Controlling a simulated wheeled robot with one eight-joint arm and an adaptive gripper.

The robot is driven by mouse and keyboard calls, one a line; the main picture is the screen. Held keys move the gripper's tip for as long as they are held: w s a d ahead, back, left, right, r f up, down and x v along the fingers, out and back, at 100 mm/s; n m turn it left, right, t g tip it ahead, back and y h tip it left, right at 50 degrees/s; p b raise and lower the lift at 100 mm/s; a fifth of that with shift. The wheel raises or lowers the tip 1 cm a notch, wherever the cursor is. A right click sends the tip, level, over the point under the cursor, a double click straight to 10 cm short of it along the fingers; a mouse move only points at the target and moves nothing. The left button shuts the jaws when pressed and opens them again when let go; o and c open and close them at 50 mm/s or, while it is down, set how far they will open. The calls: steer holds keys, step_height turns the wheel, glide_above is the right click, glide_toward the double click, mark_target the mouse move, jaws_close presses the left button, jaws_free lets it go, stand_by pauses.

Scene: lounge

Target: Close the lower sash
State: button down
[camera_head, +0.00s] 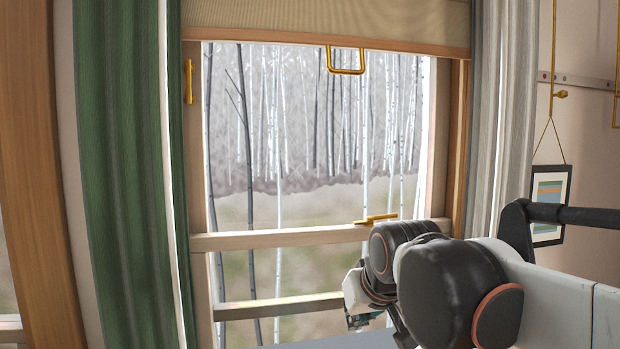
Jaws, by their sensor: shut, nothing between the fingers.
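The window shows a pale wooden rail (290,238) across its middle with a brass latch (375,218) on top. A second, lower rail (280,306) crosses below it, and the outdoor scene shows both between the two rails and under the lower one. I take the lower sash (325,235) to be raised, but its full outline is unclear. My gripper (362,318) is shut and empty, low in front of the window near the right end of the lower rail. Contact with the sash cannot be told.
A green curtain (125,170) hangs at left and a grey curtain (500,120) at right. A beige blind (330,18) with a brass pull (346,62) covers the window top. A small framed picture (550,200) hangs on the right wall.

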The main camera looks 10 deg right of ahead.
steer(key=w+r+p, duration=0.7)
steer(key=r+p, duration=0.1)
steer(key=r, duration=0.4)
steer(key=w+r+p, duration=0.6)
steer(key=r+p, duration=0.2)
steer(key=r, duration=0.5)
steer(key=p, duration=0.2)
glide_above(326, 292)
steer(key=shift+t, duration=0.4)
step_height(326, 292, down, 6)
steer(key=shift+f, duration=0.25)
step_height(326, 292, down, 3)
steer(key=shift+w+f, duration=0.1)
steer(key=shift+w, duration=0.05)
steer(key=shift+f+p, duration=0.3)
steer(key=shift+f, duration=0.4)
step_height(326, 292, down, 21)
steer(key=b, duration=1.4)
steer(key=shift+r, duration=0.15)
steer(key=shift+s, duration=0.2)
